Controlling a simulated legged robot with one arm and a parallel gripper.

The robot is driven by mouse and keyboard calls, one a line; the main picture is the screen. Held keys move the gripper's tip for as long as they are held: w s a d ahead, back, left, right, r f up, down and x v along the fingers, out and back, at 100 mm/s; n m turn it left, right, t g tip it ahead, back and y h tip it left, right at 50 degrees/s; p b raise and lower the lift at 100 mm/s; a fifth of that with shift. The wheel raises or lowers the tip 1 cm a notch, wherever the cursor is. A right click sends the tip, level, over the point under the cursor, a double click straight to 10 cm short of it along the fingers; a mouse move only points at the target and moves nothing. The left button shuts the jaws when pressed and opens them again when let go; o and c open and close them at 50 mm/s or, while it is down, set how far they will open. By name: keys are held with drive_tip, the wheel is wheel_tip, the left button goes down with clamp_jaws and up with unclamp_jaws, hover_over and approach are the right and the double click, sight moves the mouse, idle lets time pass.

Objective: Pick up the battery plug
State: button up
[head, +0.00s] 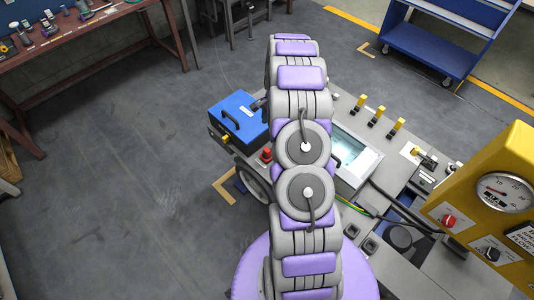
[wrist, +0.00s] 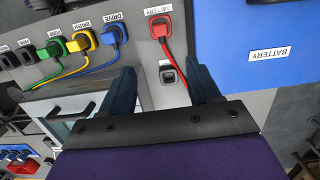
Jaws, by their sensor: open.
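The battery plug (wrist: 160,29) is red and sits in the grey panel under a red-lettered BATTERY label, at the top middle of the wrist view. Its red cable (wrist: 178,70) runs down from it, between my fingers in the picture. My gripper (wrist: 164,80) is open and empty, its dark fingers pointing toward the plug's side of the panel; the plug appears beyond the fingertips, not between them. In the head view my arm hides the gripper, and I cannot make out the plug for certain.
A blue box labelled BATTERY (wrist: 250,40) stands right of the plug. A black socket (wrist: 167,75) lies between my fingers. Blue (wrist: 114,33), yellow (wrist: 86,40) and green (wrist: 55,48) plugs are to the left. A yellow gauge panel (head: 490,200) stands at the right of the head view.

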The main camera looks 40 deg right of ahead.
drive_tip(key=f, duration=0.4)
drive_tip(key=a+f+b, duration=0.1)
drive_tip(key=f, duration=0.3)
drive_tip(key=f+b, duration=0.1)
drive_tip(key=f, duration=0.3)
drive_tip(key=shift+a+f, duration=0.15)
drive_tip(key=shift+a, duration=0.05)
drive_tip(key=shift+a+f+b, duration=0.2)
drive_tip(key=shift+f+b, duration=0.1)
drive_tip(key=shift+f, duration=0.55)
drive_tip(key=shift+a+f+b, duration=0.2)
drive_tip(key=shift+f+b, duration=0.1)
drive_tip(key=shift+f, duration=0.5)
drive_tip(key=shift+a+f+b, duration=0.2)
drive_tip(key=shift+f+b, duration=0.1)
drive_tip(key=shift+f, duration=0.55)
drive_tip(key=shift+c, duration=0.3)
drive_tip(key=c, duration=1)
drive_tip(key=shift+r, duration=0.15)
